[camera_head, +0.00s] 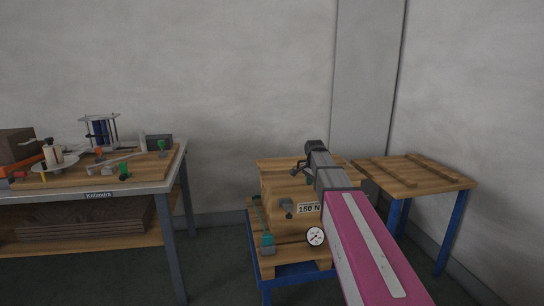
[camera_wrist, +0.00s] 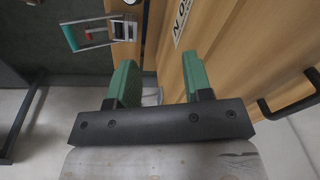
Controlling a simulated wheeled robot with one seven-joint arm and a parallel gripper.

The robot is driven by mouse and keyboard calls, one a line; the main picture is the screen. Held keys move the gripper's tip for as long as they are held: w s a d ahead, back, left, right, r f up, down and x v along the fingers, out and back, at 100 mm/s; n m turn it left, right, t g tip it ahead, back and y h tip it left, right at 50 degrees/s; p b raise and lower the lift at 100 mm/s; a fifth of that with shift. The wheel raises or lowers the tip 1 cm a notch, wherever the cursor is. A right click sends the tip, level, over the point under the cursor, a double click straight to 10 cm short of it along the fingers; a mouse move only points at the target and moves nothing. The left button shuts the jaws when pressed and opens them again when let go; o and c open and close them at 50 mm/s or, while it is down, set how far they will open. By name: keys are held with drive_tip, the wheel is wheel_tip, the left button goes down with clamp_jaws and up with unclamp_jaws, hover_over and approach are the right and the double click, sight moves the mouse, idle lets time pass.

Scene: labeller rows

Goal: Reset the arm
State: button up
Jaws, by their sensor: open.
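My arm, magenta and grey, reaches up from the lower right in the head view, in front of a wooden box (camera_head: 285,186) with a "150 N" label. In the wrist view my gripper (camera_wrist: 160,72) has two green fingers set apart, with nothing held between them. The wooden box (camera_wrist: 230,50) is beyond and to the right of the fingers there. Whether the fingers touch it I cannot tell. In the head view the fingers are not clearly visible.
The box stands on a blue-legged bench with a round dial (camera_head: 315,236) and a teal-handled part (camera_head: 267,241). A wooden-topped table (camera_head: 440,178) is at the right. A workbench (camera_head: 155,186) with several devices is at the left. Floor shows between the benches.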

drive_tip(key=s+f+n, duration=0.6)
drive_tip(key=s+f, duration=0.4)
drive_tip(key=s, duration=0.4)
drive_tip(key=s+f+n+g, duration=0.1)
drive_tip(key=s+f+n, duration=0.4)
drive_tip(key=s+f, duration=0.6)
drive_tip(key=s, duration=0.3)
drive_tip(key=shift+s+d+n+y, duration=0.2)
drive_tip(key=shift+s+n+y, duration=0.1)
drive_tip(key=shift+s+n, duration=0.1)
